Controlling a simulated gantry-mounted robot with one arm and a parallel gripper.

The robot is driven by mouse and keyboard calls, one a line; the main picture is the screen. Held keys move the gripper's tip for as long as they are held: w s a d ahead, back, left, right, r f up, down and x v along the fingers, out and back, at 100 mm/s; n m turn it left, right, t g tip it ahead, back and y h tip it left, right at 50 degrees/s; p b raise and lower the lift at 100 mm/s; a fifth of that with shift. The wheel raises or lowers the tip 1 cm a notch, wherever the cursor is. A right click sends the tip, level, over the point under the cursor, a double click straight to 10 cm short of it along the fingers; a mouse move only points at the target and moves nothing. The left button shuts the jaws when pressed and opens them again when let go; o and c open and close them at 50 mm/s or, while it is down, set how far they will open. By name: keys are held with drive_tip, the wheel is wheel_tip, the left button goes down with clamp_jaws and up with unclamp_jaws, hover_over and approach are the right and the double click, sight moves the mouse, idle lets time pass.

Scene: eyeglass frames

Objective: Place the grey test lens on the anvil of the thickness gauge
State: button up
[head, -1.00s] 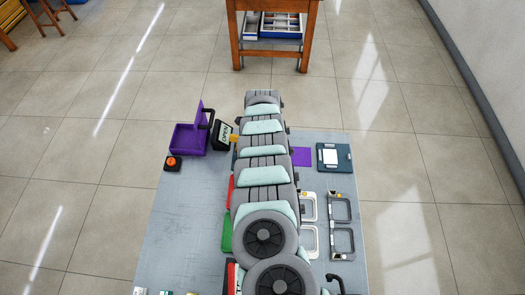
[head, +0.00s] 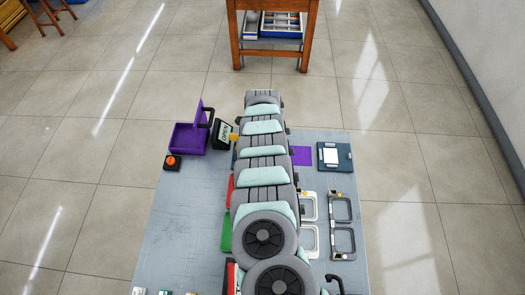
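My arm stretches along the middle of the grey table (head: 185,235) in the head view and covers a long strip of it. My gripper does not show. I cannot make out the grey test lens. I cannot pick out the thickness gauge or its anvil for certain. A black curved part (head: 335,281) shows at the bottom edge, just right of my arm, but what it belongs to is cut off.
A purple open box (head: 188,138), a black sign (head: 222,134) and an orange button (head: 171,161) stand at the back left. Pale frames (head: 309,240) and dark frames (head: 342,240) lie right of my arm. A dark clipboard-like panel (head: 334,168) lies behind them.

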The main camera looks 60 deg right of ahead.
drive_tip(key=shift+f, duration=0.3)
drive_tip(key=o, duration=1.5)
drive_tip(key=shift+c, duration=0.2)
drive_tip(key=shift+r, duration=0.15)
wheel_tip(320, 180, up, 11)
drive_tip(key=shift+f+p, duration=0.2)
drive_tip(key=shift+p, duration=0.2)
drive_tip(key=shift+r, duration=0.1)
